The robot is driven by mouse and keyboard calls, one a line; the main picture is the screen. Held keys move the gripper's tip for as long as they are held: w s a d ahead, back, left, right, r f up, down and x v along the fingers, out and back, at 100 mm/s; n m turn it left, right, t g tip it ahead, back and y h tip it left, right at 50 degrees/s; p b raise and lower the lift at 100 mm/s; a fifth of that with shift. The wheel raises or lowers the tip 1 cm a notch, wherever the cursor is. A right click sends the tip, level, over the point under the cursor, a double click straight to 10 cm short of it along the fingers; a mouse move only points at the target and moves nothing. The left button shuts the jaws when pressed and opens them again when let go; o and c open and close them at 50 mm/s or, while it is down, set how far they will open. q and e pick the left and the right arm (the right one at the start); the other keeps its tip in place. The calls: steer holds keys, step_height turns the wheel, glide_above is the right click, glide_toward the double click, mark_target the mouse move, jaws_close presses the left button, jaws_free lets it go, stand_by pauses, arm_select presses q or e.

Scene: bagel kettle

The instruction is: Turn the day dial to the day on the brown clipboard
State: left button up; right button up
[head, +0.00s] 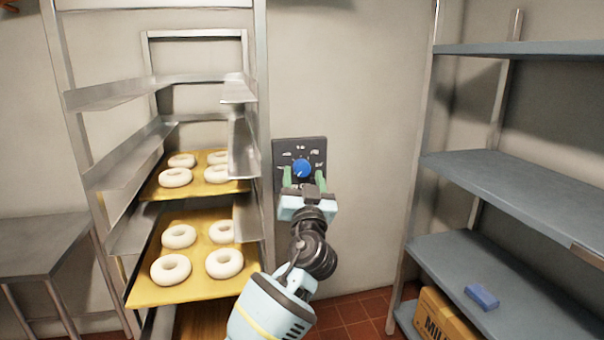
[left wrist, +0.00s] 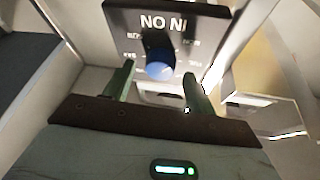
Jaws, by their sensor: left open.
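The blue day dial (head: 301,168) sits on a dark panel (head: 312,147) fixed to the wall, with small white markings around the knob. The dial also shows in the left wrist view (left wrist: 158,70). My left gripper (head: 304,178) is open just in front of the panel. Its two green fingers stand apart on either side of the dial's lower part, with nothing clearly held. I cannot tell whether they touch the knob. The markings are too small to read, so the dial's setting is unclear. I see no brown clipboard. My right gripper is not in view.
Left of the panel, a metal rack (head: 263,130) holds trays (head: 150,290) of pale bagels. At right, grey shelves (head: 520,185) carry a blue block (head: 481,297) and a cardboard box (head: 440,318). The wall between panel and shelves is clear.

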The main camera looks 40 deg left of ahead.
arm_select(q)
steer(key=shift+w+a+r, duration=0.15)
steer(key=shift+w+a, duration=0.1)
steer(key=shift+w, duration=0.1)
